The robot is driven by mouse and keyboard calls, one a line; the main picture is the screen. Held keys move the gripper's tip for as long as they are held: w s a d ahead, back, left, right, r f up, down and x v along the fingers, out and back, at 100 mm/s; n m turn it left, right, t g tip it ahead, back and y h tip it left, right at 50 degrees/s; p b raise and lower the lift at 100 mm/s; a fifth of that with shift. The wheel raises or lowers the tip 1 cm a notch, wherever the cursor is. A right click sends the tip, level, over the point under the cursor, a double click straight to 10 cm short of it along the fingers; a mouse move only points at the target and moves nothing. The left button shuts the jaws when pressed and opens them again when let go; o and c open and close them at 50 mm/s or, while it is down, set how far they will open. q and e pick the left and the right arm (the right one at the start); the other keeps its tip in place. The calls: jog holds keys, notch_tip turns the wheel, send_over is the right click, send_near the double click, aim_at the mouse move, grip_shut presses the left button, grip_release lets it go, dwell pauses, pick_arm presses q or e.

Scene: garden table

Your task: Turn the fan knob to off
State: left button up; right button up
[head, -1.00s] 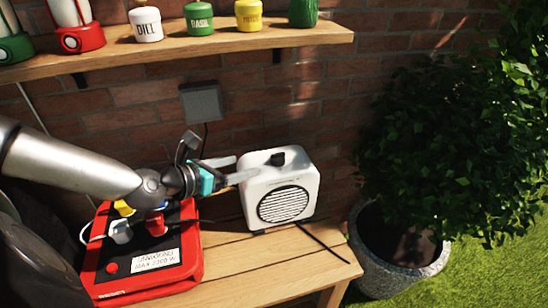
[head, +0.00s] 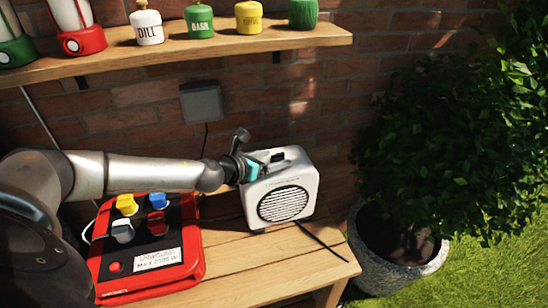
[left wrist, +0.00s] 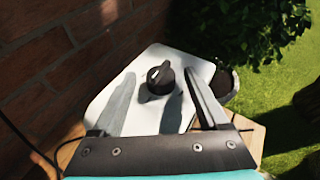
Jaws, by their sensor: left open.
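The white fan (head: 284,190) stands on the wooden table against the brick wall, its round grille facing forward. Its black knob (head: 277,157) sits on the top face. In the left wrist view the knob (left wrist: 160,78) has a raised grip bar and lies between and a little beyond my open fingers. My left gripper (head: 268,162) is at the fan's top left, reaching in from the left; its fingers also show in the left wrist view (left wrist: 160,92), one on each side of the knob. I cannot tell whether they touch it. My right gripper is not in view.
A red power strip box (head: 190,240) with several coloured plugs lies left of the fan under my arm. A shelf (head: 220,48) with jars and lanterns runs above. A potted bush (head: 435,262) stands right. Table front is clear.

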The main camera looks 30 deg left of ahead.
pick_arm(q)
jog(key=shift+w+d+f, duration=0.1)
jog(key=shift+w+f, duration=0.05)
jog(key=shift+w, duration=0.25)
grip_shut()
dwell(0.5)
